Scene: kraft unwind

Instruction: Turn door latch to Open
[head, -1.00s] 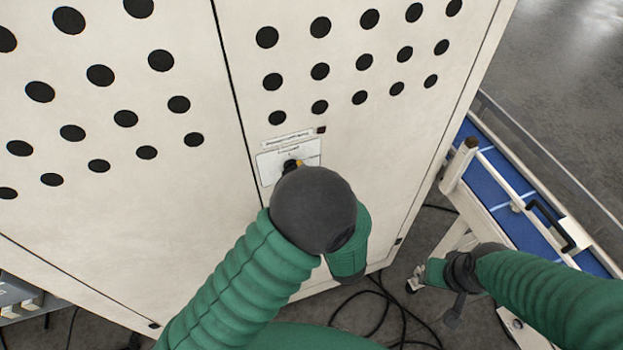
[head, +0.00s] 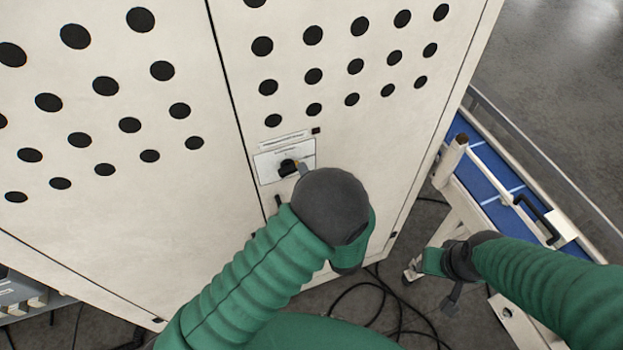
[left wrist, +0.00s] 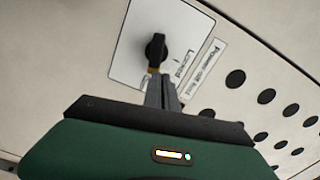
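The door latch is a black knob (head: 287,168) with a yellow-orange mark, on a white plate (head: 268,170) on the pale cabinet door. In the left wrist view the knob (left wrist: 156,48) sits near the plate's middle, its yellow end towards my fingers; a plate label appears to read "Locked". My left gripper (head: 304,169) is just right of the knob, mostly hidden behind my dark wrist. In the left wrist view its grey fingers (left wrist: 162,82) are together, tips close beside the yellow end; contact is unclear. My right gripper (head: 452,298) hangs away at right, finger opening unclear.
The cabinet (head: 340,125) has rows of black round holes and a vertical door seam left of the plate. A blue-topped cart (head: 485,185) with a rail and black handle stands at right. Black cables (head: 375,295) lie on the grey floor below.

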